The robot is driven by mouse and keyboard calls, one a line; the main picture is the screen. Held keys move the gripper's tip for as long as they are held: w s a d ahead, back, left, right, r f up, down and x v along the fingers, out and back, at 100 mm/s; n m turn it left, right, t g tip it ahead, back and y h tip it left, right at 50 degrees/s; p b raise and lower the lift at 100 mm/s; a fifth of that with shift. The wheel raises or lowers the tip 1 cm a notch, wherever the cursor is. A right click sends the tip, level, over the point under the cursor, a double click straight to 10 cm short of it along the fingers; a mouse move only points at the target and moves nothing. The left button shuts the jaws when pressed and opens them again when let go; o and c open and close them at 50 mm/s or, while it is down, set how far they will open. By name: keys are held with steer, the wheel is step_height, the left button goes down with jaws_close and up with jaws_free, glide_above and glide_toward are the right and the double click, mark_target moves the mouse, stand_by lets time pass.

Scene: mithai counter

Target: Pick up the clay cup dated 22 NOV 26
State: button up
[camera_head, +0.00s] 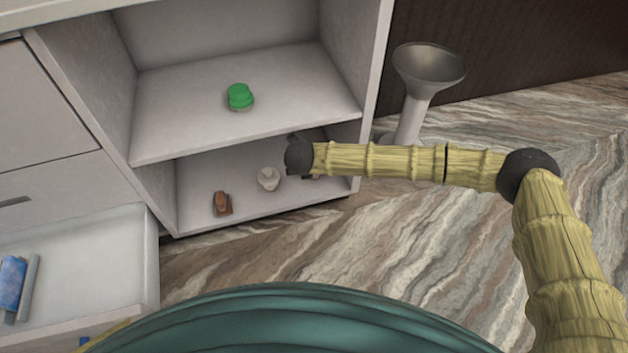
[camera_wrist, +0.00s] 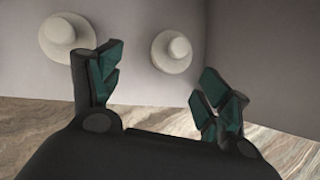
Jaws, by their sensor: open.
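No date is legible in either view, so I cannot tell which item is the clay cup dated 22 NOV 26. A small cream cup-like item (camera_head: 269,179) stands on the lower shelf (camera_head: 200,185) in the head view. In the wrist view, two pale round items, one at left (camera_wrist: 68,38) and one near the middle (camera_wrist: 172,50), stand apart beyond the fingers. My gripper (camera_wrist: 160,76) is open with nothing between its fingers. In the head view my gripper (camera_head: 300,156) is at the lower shelf's right part, its fingers mostly hidden, partly covering a small item there.
A brown item (camera_head: 222,203) sits left on the lower shelf. A green item (camera_head: 240,96) sits on the upper shelf (camera_head: 175,135), above my gripper's level. An open drawer (camera_head: 95,290) holds a blue item (camera_head: 13,283). A grey funnel-topped stand (camera_head: 428,75) is right of the cabinet.

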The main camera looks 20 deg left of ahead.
steer(key=w+m, duration=0.1)
steer(key=w+f+m+b, duration=0.1)
steer(key=w+d+f+m+b, duration=0.1)
steer(key=w, duration=0.1)
steer(key=shift+h, duration=0.3)
steer(key=b+x, duration=0.3)
steer(key=x, duration=0.2)
steer(key=shift+a+f, duration=0.1)
steer(key=shift+f, duration=0.1)
steer(key=b+x, duration=0.2)
steer(key=b, duration=0.1)
steer(key=shift+f, duration=0.4)
steer(key=shift+b+x, duration=0.7)
steer(key=shift+x, duration=0.5)
steer(key=shift+w+r, duration=0.1)
steer(key=shift+w, duration=0.05)
steer(key=c, duration=1)
